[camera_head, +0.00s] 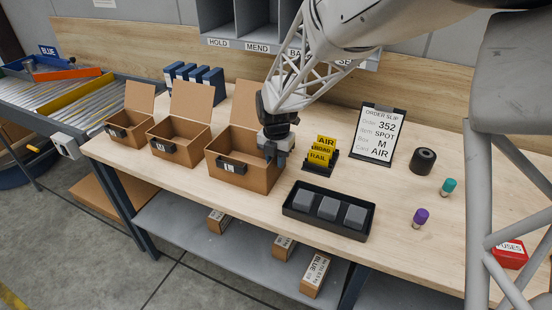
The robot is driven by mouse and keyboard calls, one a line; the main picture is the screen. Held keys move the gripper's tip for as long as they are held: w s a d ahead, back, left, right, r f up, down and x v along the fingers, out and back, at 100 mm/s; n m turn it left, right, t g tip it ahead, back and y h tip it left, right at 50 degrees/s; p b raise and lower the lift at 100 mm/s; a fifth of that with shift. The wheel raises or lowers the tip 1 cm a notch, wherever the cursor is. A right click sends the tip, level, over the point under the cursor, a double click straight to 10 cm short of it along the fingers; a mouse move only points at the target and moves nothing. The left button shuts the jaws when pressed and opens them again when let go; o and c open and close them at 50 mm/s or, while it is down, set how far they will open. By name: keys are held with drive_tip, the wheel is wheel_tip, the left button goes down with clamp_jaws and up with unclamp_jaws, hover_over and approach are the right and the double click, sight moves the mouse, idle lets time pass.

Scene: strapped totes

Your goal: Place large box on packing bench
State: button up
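The large box (243,182) is an open brown carton standing upright on the packing bench (180,187), rightmost and biggest of the boxes in a row. Its back flap stands up and a dark label holder is on its front. My gripper (279,158) points down at the box's right side and overlaps its right wall in the picture. Its fingertips are small and partly hidden, so I cannot tell whether they are open or shut on the wall.
A medium box (176,153) and a small box (128,136) stand to the left.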

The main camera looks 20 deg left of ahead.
drive_tip(key=shift+o, duration=0.2)
drive_tip(key=shift+r, duration=0.15)
wheel_tip(320, 180, up, 12)
idle(0.8)
drive_tip(key=shift+d, duration=0.1)
idle(0.6)
drive_tip(key=s+d+r+m, duration=0.25)
drive_tip(key=d+m, duration=0.35)
drive_tip(key=d, duration=0.4)
drive_tip(key=s+d+r+m+t, duration=0.1)
drive_tip(key=s+d+r+m, duration=0.15)
drive_tip(key=d+m, duration=0.5)
drive_tip(key=s+d+r+m, duration=0.2)
drive_tip(key=s+d+m, duration=0.15)
drive_tip(key=d, duration=0.85)
drive_tip(key=s+d+f+m+t, duration=0.1)
drive_tip(key=s+d+f+m, duration=0.2)
drive_tip(key=s+d+m, duration=1.4)
drive_tip(key=shift+s+d+m+t, duration=0.2)
drive_tip(key=shift+s+m+t, duration=0.1)
drive_tip(key=shift+m, duration=0.8)
